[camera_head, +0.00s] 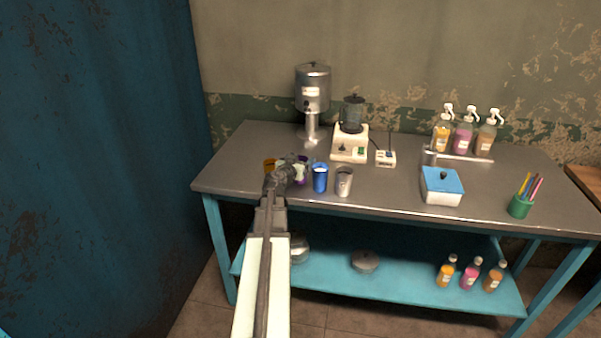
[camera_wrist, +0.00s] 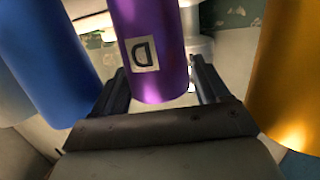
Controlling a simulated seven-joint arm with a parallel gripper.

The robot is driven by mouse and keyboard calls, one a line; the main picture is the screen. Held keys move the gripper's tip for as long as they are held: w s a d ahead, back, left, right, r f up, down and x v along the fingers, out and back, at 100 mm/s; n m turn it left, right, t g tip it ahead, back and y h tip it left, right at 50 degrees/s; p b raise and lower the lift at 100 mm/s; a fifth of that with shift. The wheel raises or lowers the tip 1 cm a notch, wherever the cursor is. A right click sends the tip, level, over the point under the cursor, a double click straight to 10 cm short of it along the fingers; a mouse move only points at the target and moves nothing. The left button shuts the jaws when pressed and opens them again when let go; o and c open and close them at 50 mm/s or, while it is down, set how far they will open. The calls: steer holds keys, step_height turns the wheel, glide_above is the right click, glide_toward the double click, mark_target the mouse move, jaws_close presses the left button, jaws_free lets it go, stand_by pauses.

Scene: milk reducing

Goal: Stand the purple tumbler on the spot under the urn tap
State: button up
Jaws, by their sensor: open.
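The purple tumbler (camera_head: 301,173) stands in a row of tumblers near the table's front left edge, mostly hidden behind my gripper in the head view. In the wrist view the purple tumbler (camera_wrist: 150,45) carries a pale label with a dark letter and sits between my gripper's two fingers. My gripper (camera_wrist: 163,88) is open around it; a gap shows by the right finger, and contact on the left is unclear. The steel urn (camera_head: 312,90) stands on a pedestal at the back left of the table. Its tap and the spot below are too small to make out clearly.
The blue tumbler (camera_head: 320,179) and orange tumbler (camera_head: 269,165) flank the purple one closely; a steel tumbler (camera_head: 343,182) stands beyond the blue. A blender (camera_head: 350,140) stands right of the urn. The tabletop (camera_head: 240,150) is bare left of the urn.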

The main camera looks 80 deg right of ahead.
steer(key=shift+x, duration=1.1)
steer(key=c, duration=0.9)
steer(key=shift+o, duration=0.2)
step_height(320, 180, up, 18)
